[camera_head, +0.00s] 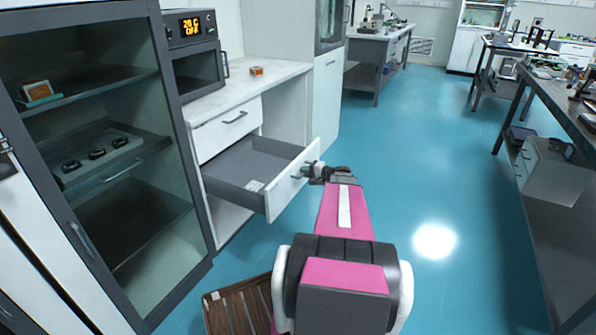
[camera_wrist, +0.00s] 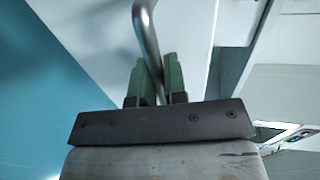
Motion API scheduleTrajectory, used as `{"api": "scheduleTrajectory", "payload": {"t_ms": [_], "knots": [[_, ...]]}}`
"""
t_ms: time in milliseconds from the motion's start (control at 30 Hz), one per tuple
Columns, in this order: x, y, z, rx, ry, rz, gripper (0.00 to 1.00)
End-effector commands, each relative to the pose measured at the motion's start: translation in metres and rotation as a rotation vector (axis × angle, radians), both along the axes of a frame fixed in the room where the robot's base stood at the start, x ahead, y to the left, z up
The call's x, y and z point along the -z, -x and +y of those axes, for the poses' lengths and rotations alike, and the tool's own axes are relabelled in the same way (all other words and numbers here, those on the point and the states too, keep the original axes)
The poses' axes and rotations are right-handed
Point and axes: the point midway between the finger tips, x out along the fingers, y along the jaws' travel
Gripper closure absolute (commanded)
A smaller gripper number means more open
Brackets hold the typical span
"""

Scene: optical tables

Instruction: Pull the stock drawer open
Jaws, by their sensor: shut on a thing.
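The stock drawer (camera_head: 243,168) is the lower drawer of the white counter unit, and it stands pulled well out. My gripper (camera_head: 309,173) is at the outer side of the white drawer front (camera_head: 292,185). In the wrist view, the green fingers (camera_wrist: 154,80) are shut around the drawer's metal bar handle (camera_wrist: 146,32). In the head view the handle is mostly hidden by my gripper.
A closed upper drawer (camera_head: 226,128) sits above the open one. A glass-door cabinet (camera_head: 95,150) stands at the left. A slatted brown crate (camera_head: 238,305) is on the floor near my arm. A dark workbench (camera_head: 560,100) is at the right, with clear blue floor (camera_head: 440,170) between.

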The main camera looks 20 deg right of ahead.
Motion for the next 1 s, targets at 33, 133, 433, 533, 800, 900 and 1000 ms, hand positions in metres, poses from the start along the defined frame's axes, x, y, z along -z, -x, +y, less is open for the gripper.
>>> {"api": "scheduleTrajectory", "payload": {"t_ms": [33, 133, 433, 533, 800, 900, 1000], "knots": [[0.001, 0.002, -0.001, 0.0, 0.001, 0.002, 1.0], [0.001, 0.004, -0.003, -0.001, 0.002, 0.001, 1.0], [0.001, 0.004, -0.003, -0.001, 0.002, 0.001, 1.0], [0.001, 0.004, -0.003, -0.001, 0.001, 0.002, 0.68], [0.0, 0.004, -0.003, 0.0, 0.001, 0.001, 0.63], [-0.001, 0.007, -0.005, 0.0, 0.001, 0.001, 0.63], [-0.003, 0.014, -0.01, 0.0, 0.0, 0.0, 0.63]]}}
